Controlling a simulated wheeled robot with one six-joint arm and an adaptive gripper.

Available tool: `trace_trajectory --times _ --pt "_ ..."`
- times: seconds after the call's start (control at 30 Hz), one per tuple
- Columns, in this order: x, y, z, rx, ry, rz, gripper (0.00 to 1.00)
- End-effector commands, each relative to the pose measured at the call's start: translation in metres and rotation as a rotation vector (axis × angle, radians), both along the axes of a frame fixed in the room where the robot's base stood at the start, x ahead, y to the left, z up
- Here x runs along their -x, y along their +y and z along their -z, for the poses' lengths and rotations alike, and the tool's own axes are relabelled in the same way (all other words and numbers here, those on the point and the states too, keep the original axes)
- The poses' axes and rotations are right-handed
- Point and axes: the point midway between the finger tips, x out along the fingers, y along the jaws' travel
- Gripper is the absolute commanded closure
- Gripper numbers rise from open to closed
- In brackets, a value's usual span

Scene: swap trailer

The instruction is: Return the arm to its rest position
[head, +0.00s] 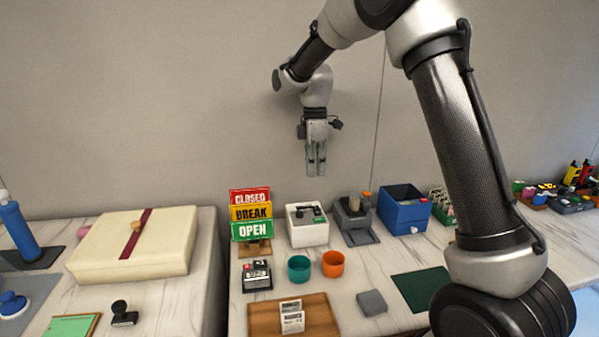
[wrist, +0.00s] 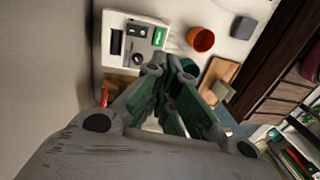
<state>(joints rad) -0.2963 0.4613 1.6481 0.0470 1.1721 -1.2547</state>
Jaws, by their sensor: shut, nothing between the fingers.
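My gripper (head: 315,170) hangs pointing down in the head view, above the back of the marble counter (head: 350,278) and in front of the grey wall. Its fingers are together and nothing is between them. In the wrist view the fingertips (wrist: 168,66) meet, with the white box-shaped device (wrist: 118,42) beyond them. My arm reaches up from the lower right of the head view and bends over to the gripper. The gripper is apart from everything on the counter.
Below stand a CLOSED/BREAK/OPEN sign (head: 251,213), a white device (head: 307,234), a grey machine (head: 353,224) and a blue bin (head: 404,212). Teal (head: 299,268) and orange (head: 333,263) cups stand nearer. A cream box (head: 135,258) is on the left counter. Air around the gripper is clear.

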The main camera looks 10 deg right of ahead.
Motion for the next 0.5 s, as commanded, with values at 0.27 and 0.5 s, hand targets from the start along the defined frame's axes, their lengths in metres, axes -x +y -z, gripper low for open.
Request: trace_trajectory --times 0.27,0.5 --pt "0.024 -0.009 0.021 0.08 0.022 0.397 1.0" --pt "0.094 -0.049 -0.009 0.126 -0.019 0.82 1.0"
